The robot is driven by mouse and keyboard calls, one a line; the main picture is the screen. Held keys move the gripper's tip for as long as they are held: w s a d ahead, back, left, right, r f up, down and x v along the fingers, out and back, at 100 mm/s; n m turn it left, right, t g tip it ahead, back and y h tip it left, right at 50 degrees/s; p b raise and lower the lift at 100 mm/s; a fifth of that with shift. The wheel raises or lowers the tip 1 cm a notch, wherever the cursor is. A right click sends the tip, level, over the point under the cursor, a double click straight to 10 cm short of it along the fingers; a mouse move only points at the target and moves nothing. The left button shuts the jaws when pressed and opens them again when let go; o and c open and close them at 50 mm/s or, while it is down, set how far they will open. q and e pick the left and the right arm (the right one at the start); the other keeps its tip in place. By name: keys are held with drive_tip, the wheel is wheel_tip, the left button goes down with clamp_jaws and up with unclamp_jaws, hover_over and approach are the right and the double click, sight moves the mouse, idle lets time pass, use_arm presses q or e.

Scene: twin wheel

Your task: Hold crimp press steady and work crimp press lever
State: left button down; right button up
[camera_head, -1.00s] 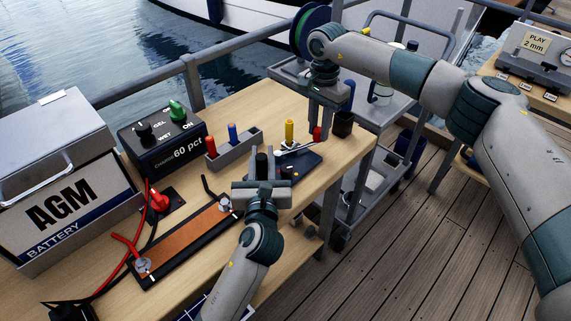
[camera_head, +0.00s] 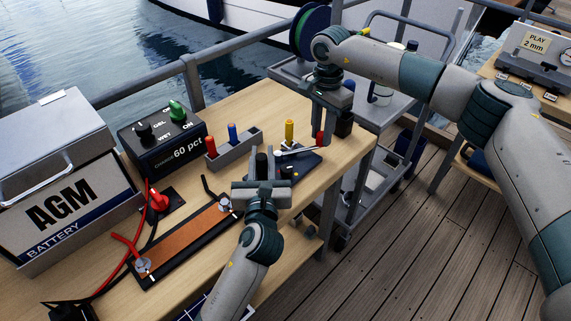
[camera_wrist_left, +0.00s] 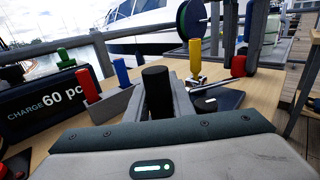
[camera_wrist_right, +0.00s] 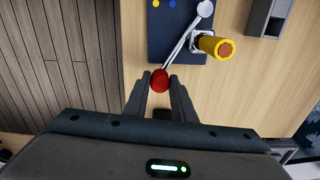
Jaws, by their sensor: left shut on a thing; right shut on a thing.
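The crimp press has a dark blue base (camera_head: 308,162) near the bench's right edge. Its pale lever (camera_wrist_right: 184,38) ends in a red knob (camera_wrist_right: 160,80). My right gripper (camera_head: 325,142) is shut on this knob, which sits between its fingertips in the right wrist view (camera_wrist_right: 160,88). My left gripper (camera_head: 262,176) is shut on an upright black grip (camera_wrist_left: 157,92) at the press's near left side. The grip's join to the base is hidden. A yellow upright piece (camera_head: 289,132) stands beside the lever and shows in the left wrist view (camera_wrist_left: 195,58).
A grey holder (camera_head: 236,152) with red and blue handles stands left of the press. The charger box (camera_head: 165,140), battery (camera_head: 65,195) and copper strip (camera_head: 185,240) lie further left.

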drive_tip(key=shift+s+d+m, duration=0.2)
drive_tip(key=shift+s+m, duration=0.1)
drive_tip(key=shift+s, duration=0.5)
drive_tip(key=shift+s, duration=0.2)
drive_tip(key=shift+s+m, duration=0.9)
drive_tip(key=shift+s, duration=0.75)
drive_tip(key=shift+s, duration=0.2)
drive_tip(key=shift+s+a+m, duration=0.25)
drive_tip(key=shift+s+m, duration=0.2)
drive_tip(key=shift+s, duration=0.35)
drive_tip(key=shift+s+a+m, duration=0.25)
drive_tip(key=shift+s+m, duration=0.2)
drive_tip(key=shift+s, duration=0.3)
drive_tip(key=shift+s, duration=0.1)
